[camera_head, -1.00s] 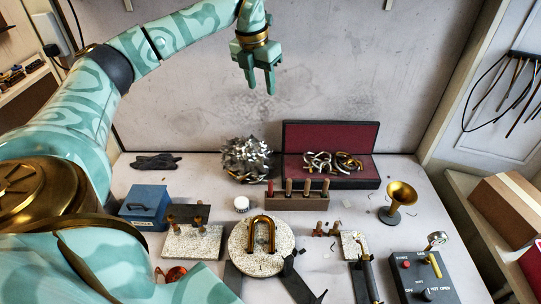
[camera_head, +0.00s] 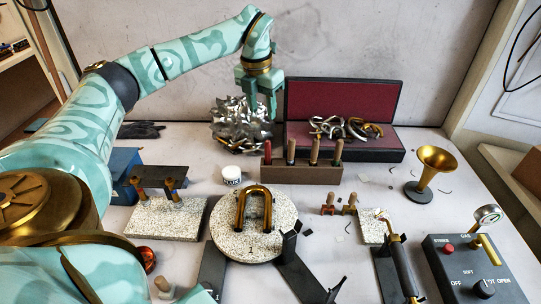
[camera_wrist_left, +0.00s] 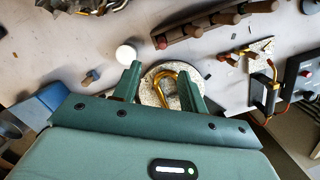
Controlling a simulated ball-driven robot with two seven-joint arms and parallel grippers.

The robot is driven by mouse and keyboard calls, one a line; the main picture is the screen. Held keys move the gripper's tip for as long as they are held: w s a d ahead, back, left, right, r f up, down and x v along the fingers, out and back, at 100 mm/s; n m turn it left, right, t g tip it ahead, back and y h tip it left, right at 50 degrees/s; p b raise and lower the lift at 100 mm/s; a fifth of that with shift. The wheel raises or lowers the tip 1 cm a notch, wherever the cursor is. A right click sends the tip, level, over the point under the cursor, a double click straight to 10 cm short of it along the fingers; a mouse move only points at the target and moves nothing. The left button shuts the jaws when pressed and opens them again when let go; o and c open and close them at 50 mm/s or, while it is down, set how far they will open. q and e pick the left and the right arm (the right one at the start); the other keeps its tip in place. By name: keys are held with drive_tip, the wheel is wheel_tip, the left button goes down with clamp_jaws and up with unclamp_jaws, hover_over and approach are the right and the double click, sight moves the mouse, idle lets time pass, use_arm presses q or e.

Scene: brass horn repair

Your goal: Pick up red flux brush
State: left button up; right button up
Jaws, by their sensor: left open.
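A wooden rack (camera_head: 305,174) holds several upright brushes or tools. The red-handled one, the red flux brush (camera_head: 267,151), stands at its left end. In the left wrist view its red end (camera_wrist_left: 161,42) shows just beyond my fingers, at the end of the rack (camera_wrist_left: 199,29). My left gripper (camera_head: 260,108) is open and empty, pointing down. In the head view it appears above the red brush, overlapping the shiny metal tangle behind. In the left wrist view the open fingers (camera_wrist_left: 160,75) frame part of the bent brass tube. My right gripper is out of view.
The crumpled metal tangle (camera_head: 236,127) and an open red-lined case (camera_head: 340,101) stand behind the rack. A white jar (camera_head: 231,174) is left of it. A bent brass tube (camera_head: 252,208) rests on a round speckled block (camera_head: 229,242) in front. A brass bell (camera_head: 433,164) stands right.

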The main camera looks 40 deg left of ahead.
sight(268, 150)
use_arm(q)
drive_tip(key=f+b, duration=0.1)
drive_tip(key=f, duration=0.2)
drive_tip(key=f+b, duration=0.1)
drive_tip(key=f, duration=0.3)
drive_tip(key=w+f+b, duration=0.1)
drive_tip(key=f, duration=0.2)
drive_tip(key=shift+w+f, duration=0.1)
drive_tip(key=shift+f, duration=0.25)
drive_tip(key=f, duration=0.1)
drive_tip(key=f+b, duration=0.1)
drive_tip(key=f, duration=0.1)
drive_tip(key=f+b, duration=0.1)
drive_tip(key=f, duration=0.1)
drive_tip(key=shift+w+d+f, duration=0.1)
drive_tip(key=shift+w+f, duration=0.05)
drive_tip(key=shift+w, duration=0.25)
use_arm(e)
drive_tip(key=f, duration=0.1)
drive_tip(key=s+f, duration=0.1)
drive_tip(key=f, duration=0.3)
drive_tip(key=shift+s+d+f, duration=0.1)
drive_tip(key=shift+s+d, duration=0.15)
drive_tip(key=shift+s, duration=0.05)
use_arm(q)
clamp_jaws()
